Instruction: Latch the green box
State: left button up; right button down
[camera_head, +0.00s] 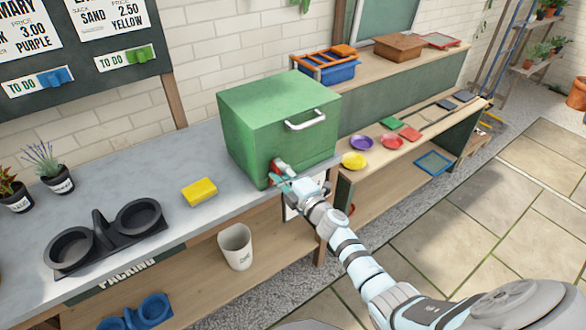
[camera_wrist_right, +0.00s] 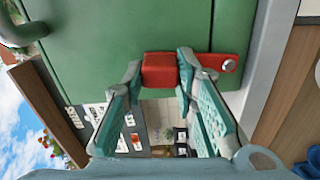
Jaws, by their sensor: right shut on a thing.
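The green box (camera_head: 262,108) stands on the grey bench with its lid down. A pale handle (camera_head: 305,120) is on its front face. A red latch (camera_head: 277,166) sits low on the front at the left. My right gripper (camera_head: 284,181) is at that latch. In the right wrist view, the fingers of my right gripper (camera_wrist_right: 161,84) are closed on the red block at the end of the latch (camera_wrist_right: 161,70). The latch arm runs right from the block to a round pivot (camera_wrist_right: 228,66). My left gripper is not in view.
A yellow sponge (camera_head: 199,191) and a black double-cup holder (camera_head: 106,236) are on the bench left of the box. A white cup (camera_head: 235,246) stands on the shelf below. Several coloured saucers lie on the lower bench (camera_head: 345,186) to the right.

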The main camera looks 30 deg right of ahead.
jog(key=shift+a+n, duration=0.4)
jog(key=shift+n, duration=0.2)
jog(key=shift+s, duration=0.1)
jog(key=c, duration=1.3)
grip_release()
jog(key=s, duration=0.4)
jog(key=s+d, duration=0.1)
jog(key=s, duration=0.6)
jog(key=shift+s+d, duration=0.25)
jog(key=shift+s, duration=0.15)
